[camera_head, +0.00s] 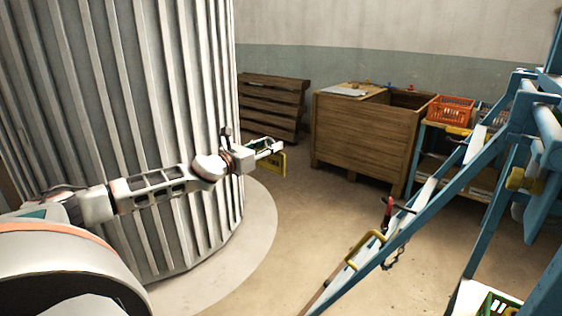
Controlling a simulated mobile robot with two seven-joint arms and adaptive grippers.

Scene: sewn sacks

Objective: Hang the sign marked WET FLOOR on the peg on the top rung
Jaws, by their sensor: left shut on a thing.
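My left arm reaches in from the left, and its gripper (270,146) is in front of the ribbed silo's right side. The gripper is shut on a small yellow sign (273,166), which hangs just below the fingers. The lettering on the sign is too small to read. My right gripper is not in view. No rung with a peg can be made out for certain.
A ribbed metal silo (130,110) fills the left. A blue sloping frame (440,195) with a yellow handle crosses the right, before a shelf with an orange basket (450,110). The middle floor is clear.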

